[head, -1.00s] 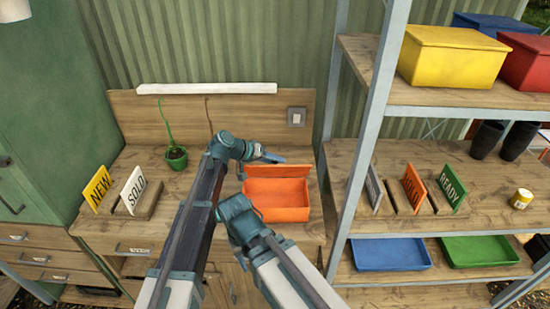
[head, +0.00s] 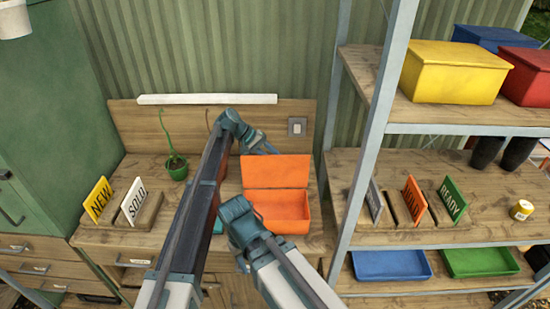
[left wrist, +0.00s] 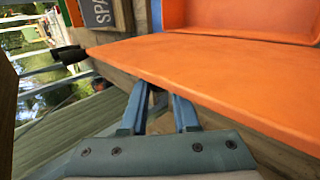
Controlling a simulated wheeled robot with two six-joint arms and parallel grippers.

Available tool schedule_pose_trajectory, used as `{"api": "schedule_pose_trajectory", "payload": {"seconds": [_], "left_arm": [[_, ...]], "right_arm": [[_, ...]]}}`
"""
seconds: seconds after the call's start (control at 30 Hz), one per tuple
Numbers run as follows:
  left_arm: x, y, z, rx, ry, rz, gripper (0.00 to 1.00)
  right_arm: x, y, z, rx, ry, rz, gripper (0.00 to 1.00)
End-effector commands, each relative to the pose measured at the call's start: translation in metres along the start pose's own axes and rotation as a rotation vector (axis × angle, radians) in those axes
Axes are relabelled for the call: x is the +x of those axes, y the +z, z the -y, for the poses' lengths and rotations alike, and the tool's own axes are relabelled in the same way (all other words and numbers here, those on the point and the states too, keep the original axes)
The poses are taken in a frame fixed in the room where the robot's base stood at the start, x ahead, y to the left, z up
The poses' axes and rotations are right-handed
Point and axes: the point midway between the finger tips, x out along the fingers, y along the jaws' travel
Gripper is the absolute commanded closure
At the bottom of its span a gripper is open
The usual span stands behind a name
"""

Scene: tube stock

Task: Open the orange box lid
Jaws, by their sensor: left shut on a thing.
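The orange box (head: 280,212) stands open on the wooden bench, and its inside shows empty in the head view. Its orange lid (head: 277,171) is raised at the back and leans away from the opening. My left gripper (head: 268,149) is at the lid's top edge, near its left corner, shut on the lid. In the left wrist view, the two blue fingers (left wrist: 162,108) meet the edge of the orange lid (left wrist: 205,68). The fingertips are partly hidden by the lid. My right arm crosses in front of the box's left side; its gripper is hidden.
A metal shelf post (head: 362,140) rises close on the right. The shelf holds a yellow box (head: 452,75), signs and trays.

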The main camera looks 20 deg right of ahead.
Motion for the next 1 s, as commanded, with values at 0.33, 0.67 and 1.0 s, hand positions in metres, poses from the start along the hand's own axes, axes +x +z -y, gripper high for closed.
{"api": "schedule_pose_trajectory", "payload": {"seconds": [0.33,0.67,1.0], "left_arm": [[0.0013,0.0018,0.0017,-0.009,-0.007,0.011,1.00],[0.0011,0.0017,0.0014,-0.008,-0.005,0.010,0.41],[-0.0037,0.0012,-0.0001,-0.009,-0.003,0.009,0.41]], "right_arm": [[0.0011,0.0000,0.0001,0.000,0.000,0.000,0.50],[0.0010,0.0001,0.0001,0.000,0.000,0.000,0.50],[-0.0031,0.0003,-0.0003,0.000,0.000,0.000,0.50]]}}
